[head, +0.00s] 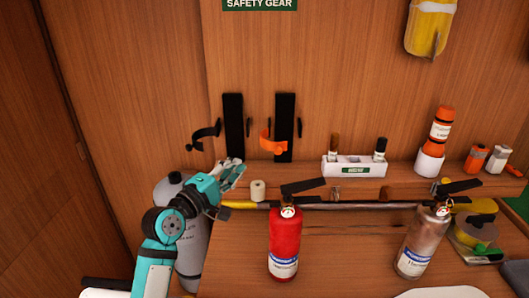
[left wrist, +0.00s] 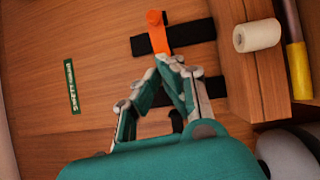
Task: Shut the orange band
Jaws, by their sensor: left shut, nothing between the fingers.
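The orange band (head: 267,139) sits on the right one of two upright black wall plates (head: 284,128). It curves out from the plate's left side and looks open, with nothing inside it. In the left wrist view the orange band (left wrist: 157,34) shows just beyond my fingertips, across a black plate (left wrist: 190,37). My left gripper (head: 238,171) is shut and empty, below and to the left of the orange band in the head view. A small gap shows there; the wrist view does not settle the depth. My right gripper is not in view.
A black band (head: 204,134) stands out from the left wall plate (head: 233,125). A red extinguisher (head: 285,245) and a silver one (head: 421,243) stand in front of the ledge. A tape roll (head: 257,190) and a white holder (head: 354,168) are on the ledge. A grey cylinder (head: 193,252) stands behind my left arm.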

